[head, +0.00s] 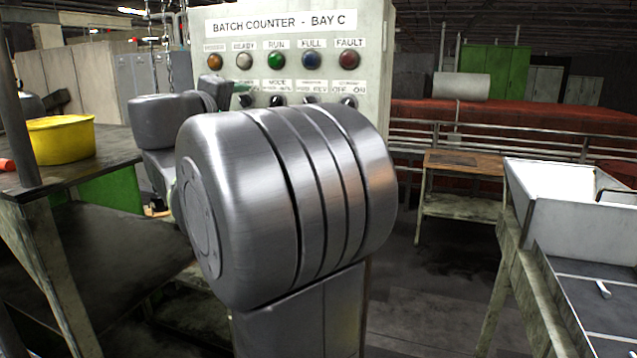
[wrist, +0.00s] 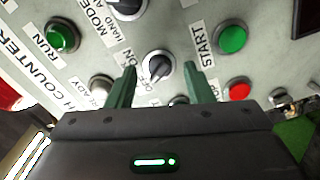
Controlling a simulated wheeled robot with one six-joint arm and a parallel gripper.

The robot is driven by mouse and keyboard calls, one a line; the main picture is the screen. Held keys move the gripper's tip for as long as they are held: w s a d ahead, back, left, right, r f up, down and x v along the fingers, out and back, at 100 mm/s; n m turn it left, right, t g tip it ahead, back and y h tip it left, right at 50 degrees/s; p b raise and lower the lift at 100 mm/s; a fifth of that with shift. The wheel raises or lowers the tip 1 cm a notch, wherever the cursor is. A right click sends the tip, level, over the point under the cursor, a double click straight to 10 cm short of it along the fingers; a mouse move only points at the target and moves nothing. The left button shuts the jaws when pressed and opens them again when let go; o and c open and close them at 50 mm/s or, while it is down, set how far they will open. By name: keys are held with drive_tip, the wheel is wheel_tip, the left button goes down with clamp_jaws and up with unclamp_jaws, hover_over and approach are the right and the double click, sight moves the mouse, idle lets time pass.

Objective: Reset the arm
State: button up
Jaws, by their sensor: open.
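The batch counter panel (head: 300,62) stands ahead, with a row of lamps and a row of black knobs under them. In the wrist view, my gripper (wrist: 160,62) is open, with its two green fingers on either side of a black knob with a pale pointer (wrist: 158,67). An OFF/ON label lies beside this knob. I cannot tell whether the fingers touch it. In the head view, my arm hides the lower panel and most of the gripper.
The wrist view shows a green START button (wrist: 232,38) and a red button (wrist: 239,90) close to the right finger. The MODE knob (wrist: 127,8) is near the top. A yellow tub (head: 60,140) stands on a table at left; a white tray (head: 570,220) is at right.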

drive_tip(key=shift+m, duration=1)
drive_tip(key=shift+s+a, duration=0.2)
drive_tip(key=shift+s, duration=0.25)
drive_tip(key=shift+s+a, duration=0.1)
drive_tip(key=shift+s, duration=0.3)
